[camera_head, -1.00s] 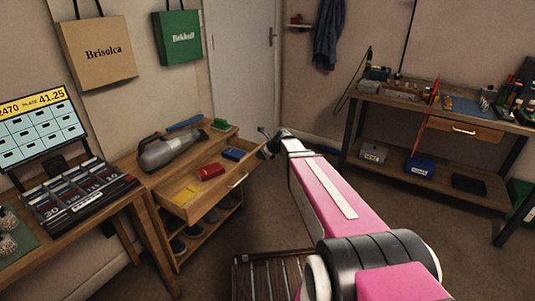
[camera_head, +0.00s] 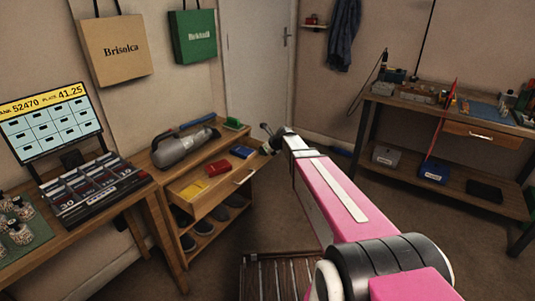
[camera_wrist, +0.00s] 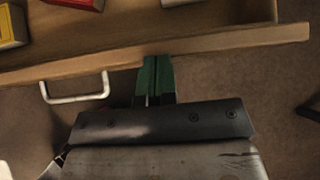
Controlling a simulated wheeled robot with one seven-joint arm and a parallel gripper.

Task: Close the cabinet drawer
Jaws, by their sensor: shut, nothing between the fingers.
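The wooden cabinet (camera_head: 183,216) stands at left of centre in the head view. Its top drawer (camera_head: 214,200) is partly pulled out, with a pale handle (camera_head: 244,177) on its front. The handle also shows in the wrist view (camera_wrist: 76,99). A yellow box (camera_head: 191,191), a red box (camera_head: 217,167) and a blue box (camera_head: 242,151) lie in the drawer. My gripper (camera_head: 268,145) is at the drawer front's right end. In the wrist view its green fingers (camera_wrist: 153,68) are together and empty, at the drawer's front edge, right of the handle. Contact is hard to tell.
A grey hand vacuum (camera_head: 181,149) and a green brush (camera_head: 233,124) lie on the cabinet top. A desk with a cash register (camera_head: 85,185) stands at left. A workbench (camera_head: 440,110) stands at right. The floor between is open, apart from a slatted item (camera_head: 280,275) in front.

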